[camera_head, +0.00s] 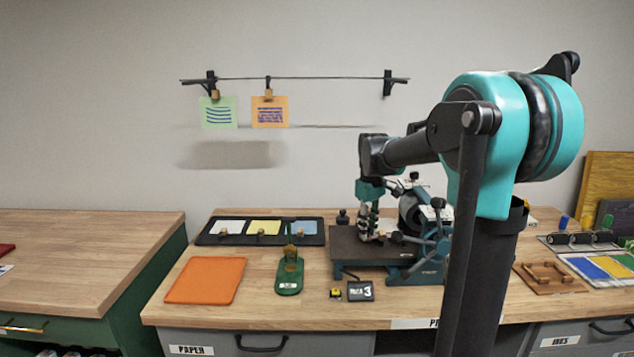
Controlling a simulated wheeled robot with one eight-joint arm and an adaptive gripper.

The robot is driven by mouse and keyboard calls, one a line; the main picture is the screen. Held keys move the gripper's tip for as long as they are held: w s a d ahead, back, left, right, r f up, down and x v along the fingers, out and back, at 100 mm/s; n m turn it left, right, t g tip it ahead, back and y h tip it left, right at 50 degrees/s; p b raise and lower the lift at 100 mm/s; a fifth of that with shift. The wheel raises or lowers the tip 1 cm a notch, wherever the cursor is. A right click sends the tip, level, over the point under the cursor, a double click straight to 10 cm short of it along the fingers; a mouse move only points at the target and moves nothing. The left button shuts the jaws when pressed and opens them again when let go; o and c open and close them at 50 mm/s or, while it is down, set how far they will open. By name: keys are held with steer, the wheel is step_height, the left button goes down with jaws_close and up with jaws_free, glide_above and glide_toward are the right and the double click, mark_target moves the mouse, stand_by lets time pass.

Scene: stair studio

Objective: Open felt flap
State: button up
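A small printing press (428,270) with a teal frame, roller and hand wheel stands at the middle right of the bench. A flat dark sheet (345,243) lies on the press bed; it looks like the felt flap, but I cannot be sure. It looks flat, with no clearly raised edge. My gripper (368,236) points down over the right part of this sheet, close to the roller. Its fingers are small and merge with the press parts, so I cannot tell their opening or whether they touch the sheet. My arm hides part of the press's right side.
Left of the press are an orange mat (205,280), a green stand (289,277) and a black tray (260,239) with coloured cards. A small sign (360,291) sits in front. A wooden board (545,277) lies right. Prints hang from a wall rail (300,78).

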steer(key=shift+c, duration=0.4)
steer(key=shift+w+r, duration=0.25)
steer(key=shift+r, duration=0.35)
steer(key=shift+w+r, duration=0.3)
steer(key=shift+r, duration=0.3)
steer(key=shift+w+r, duration=0.25)
steer(key=shift+r, duration=0.35)
steer(key=shift+w+r, duration=1.25)
steer(key=shift+r, duration=0.3)
steer(key=shift+w+r, duration=0.55)
steer(key=shift+w, duration=0.25)
steer(key=shift+w+r, duration=0.55)
steer(key=shift+w, duration=0.25)
steer(key=shift+w+r, duration=0.2)
steer(key=shift+w, duration=0.65)
steer(key=shift+w+r, duration=0.15)
steer(key=shift+w, duration=0.65)
steer(key=shift+w+r, duration=0.2)
steer(key=shift+w, duration=0.65)
steer(key=o, duration=1.3)
steer(key=shift+c, duration=0.2)
